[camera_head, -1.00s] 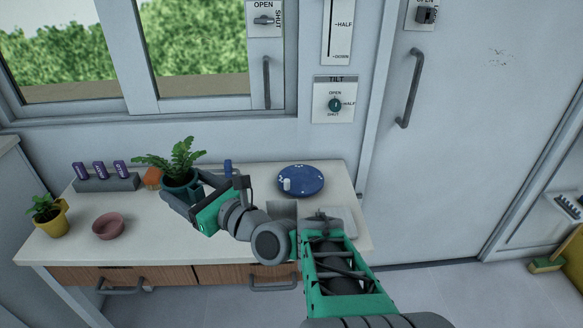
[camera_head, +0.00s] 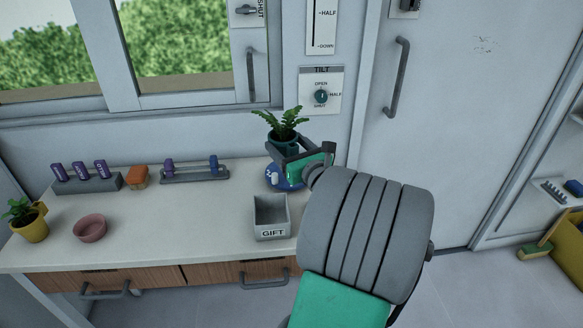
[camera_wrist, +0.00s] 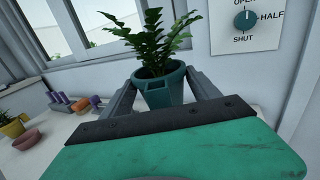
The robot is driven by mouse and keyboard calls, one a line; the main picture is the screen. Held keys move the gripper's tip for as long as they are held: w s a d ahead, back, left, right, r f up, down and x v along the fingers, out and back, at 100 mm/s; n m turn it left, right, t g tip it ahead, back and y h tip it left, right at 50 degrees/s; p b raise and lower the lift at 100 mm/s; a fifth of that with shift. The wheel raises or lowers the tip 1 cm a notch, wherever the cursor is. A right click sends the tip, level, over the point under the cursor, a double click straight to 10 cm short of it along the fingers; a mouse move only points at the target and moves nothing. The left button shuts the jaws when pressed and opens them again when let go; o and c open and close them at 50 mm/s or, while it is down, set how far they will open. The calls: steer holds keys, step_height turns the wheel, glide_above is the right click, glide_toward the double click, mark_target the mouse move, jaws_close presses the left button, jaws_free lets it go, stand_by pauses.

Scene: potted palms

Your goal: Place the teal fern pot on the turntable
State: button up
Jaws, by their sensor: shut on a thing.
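The teal fern pot (camera_head: 283,140) is upright, with its green fern above the rim. It also shows in the wrist view (camera_wrist: 162,90). My gripper (camera_head: 289,153) is shut on the pot, with one finger on each side; the wrist view shows both fingers (camera_wrist: 160,82). The blue turntable (camera_head: 284,187) is at the back right of the counter and mostly hidden behind my gripper and the pot. The pot appears held above it; the exact gap cannot be told.
An open grey GIFT box (camera_head: 271,219) stands in front of the turntable. A grey rack (camera_head: 195,176), an orange block (camera_head: 137,176), a rack with purple pieces (camera_head: 90,183), a pink bowl (camera_head: 90,228) and a yellow potted plant (camera_head: 29,222) are to the left. The wall with the TILT panel (camera_head: 321,92) is close behind.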

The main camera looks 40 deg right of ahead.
steer(key=w+d+f, duration=0.1)
steer(key=f, duration=0.1)
steer(key=w+d+f+b, duration=0.1)
steer(key=f, duration=0.1)
steer(key=w+d+f, duration=0.1)
steer(key=d, duration=0.1)
steer(key=shift+d+f+b, duration=0.1)
steer(key=shift+f+b, duration=0.25)
steer(key=shift+f, duration=0.05)
steer(key=shift+w+d+f+b, duration=0.15)
steer(key=shift+f+b, duration=0.35)
steer(key=shift+f, duration=1.15)
steer(key=shift+f, duration=0.1)
steer(key=shift+f, duration=0.1)
steer(key=o, duration=1.5)
steer(key=shift+c, duration=0.2)
steer(key=shift+r, duration=0.2)
steer(key=p+v, duration=0.1)
steer(key=v, duration=1.1)
